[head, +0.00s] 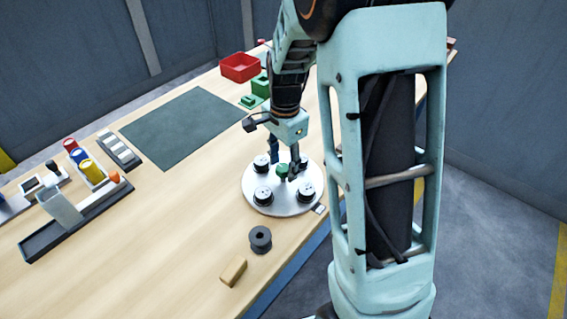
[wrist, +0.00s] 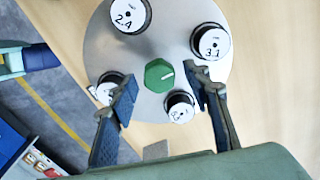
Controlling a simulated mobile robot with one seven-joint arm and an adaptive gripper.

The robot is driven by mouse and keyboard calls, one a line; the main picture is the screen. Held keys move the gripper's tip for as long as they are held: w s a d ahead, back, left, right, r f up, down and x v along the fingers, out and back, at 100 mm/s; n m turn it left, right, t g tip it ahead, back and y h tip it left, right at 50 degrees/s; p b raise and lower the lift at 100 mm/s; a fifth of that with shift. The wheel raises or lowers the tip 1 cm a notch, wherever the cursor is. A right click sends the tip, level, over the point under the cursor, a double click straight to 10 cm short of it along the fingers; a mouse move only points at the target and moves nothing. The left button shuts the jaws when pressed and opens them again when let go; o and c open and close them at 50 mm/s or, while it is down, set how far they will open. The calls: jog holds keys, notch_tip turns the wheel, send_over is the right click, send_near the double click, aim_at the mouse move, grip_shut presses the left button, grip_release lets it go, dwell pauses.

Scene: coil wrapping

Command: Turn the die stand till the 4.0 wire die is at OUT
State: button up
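The die stand is a round pale disc (head: 281,204) at the table's right edge, with black dies with white tops around a green knob (head: 282,173). The 2.4 die (wrist: 128,15) is upper left and the 3.1 die (wrist: 210,42) upper right. The lower right die's label (wrist: 180,108) is unclear; the lower left die (wrist: 106,92) is partly behind a finger. I cannot make out 4.0. My gripper (wrist: 163,95) is open above the disc, its fingers either side of the knob, apart from it.
A small grey plate (wrist: 155,150) sits beside the disc; no lettering is readable. A dark spool (head: 260,239) and a tan block (head: 233,271) lie in front. A green mat (head: 180,127), red bin (head: 240,67) and left-hand racks (head: 75,220) stand farther off.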

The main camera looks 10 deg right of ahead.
aim_at(284, 168)
jog(key=shift+r, duration=0.1)
notch_tip(284, 168, up, 12)
jog(key=shift+s, duration=0.15)
dwell(0.4)
dwell(0.4)
